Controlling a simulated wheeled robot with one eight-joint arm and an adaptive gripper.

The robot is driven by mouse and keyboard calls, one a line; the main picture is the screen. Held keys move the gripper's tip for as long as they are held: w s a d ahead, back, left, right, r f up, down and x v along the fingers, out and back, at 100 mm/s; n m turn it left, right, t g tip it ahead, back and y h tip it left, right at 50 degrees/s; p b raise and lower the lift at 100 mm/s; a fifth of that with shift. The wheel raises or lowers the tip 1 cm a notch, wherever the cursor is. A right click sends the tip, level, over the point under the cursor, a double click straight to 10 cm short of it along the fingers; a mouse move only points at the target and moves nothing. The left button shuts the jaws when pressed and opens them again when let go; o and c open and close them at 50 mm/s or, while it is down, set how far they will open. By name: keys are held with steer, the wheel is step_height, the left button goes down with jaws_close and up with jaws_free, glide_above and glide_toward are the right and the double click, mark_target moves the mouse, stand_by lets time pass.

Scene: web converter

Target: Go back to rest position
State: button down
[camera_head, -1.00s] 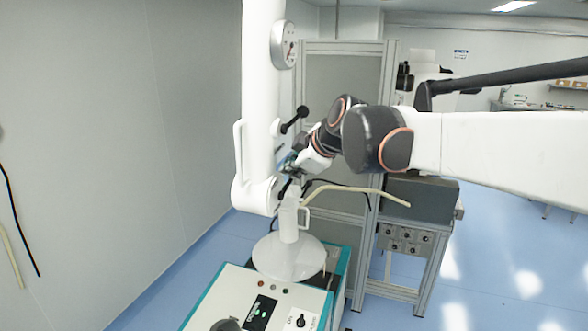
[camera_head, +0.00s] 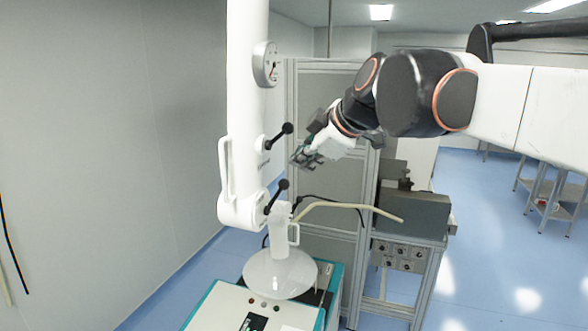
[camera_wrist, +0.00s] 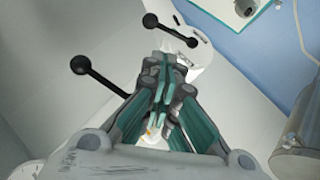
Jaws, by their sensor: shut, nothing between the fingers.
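My gripper (camera_head: 304,157) is in the head view, to the right of the white column of the machine (camera_head: 243,110) and apart from it. In the wrist view my gripper (camera_wrist: 166,95) is shut, its fingers together with nothing between them. A black-knobbed lever (camera_head: 279,135) sticks out from the column, left of my gripper. A second black-knobbed lever (camera_head: 278,195) is lower, near the column's foot. Both levers also show in the wrist view, beyond and to the left of my fingers.
The white-topped, green-edged machine base (camera_head: 215,305) stands below, with a white cone (camera_head: 278,274) on it. A metal frame cabinet (camera_head: 330,115) is behind my gripper. A grey box on a stand (camera_head: 415,215) is at the right. Open blue floor (camera_head: 490,250) lies further right.

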steer(key=s+d+f+m+h+b, duration=0.2)
steer(key=s+d+f+m+b, duration=0.3)
steer(key=f, duration=1.4)
steer(key=s+d+f+m+h+b, duration=0.1)
steer(key=s+d+f+m+b, duration=0.5)
steer(key=s+f+b, duration=0.5)
steer(key=s+d+f+m+g+h+b, duration=0.1)
steer(key=s+d+f+m+b, duration=0.4)
steer(key=f+b, duration=1.2)
steer(key=s+d+f+h, duration=0.1)
steer(key=s+f, duration=0.3)
steer(key=f, duration=0.7)
steer(key=shift+d+f+h+b, duration=0.15)
steer(key=shift+f+h+b, duration=0.15)
steer(key=shift+b, duration=0.1)
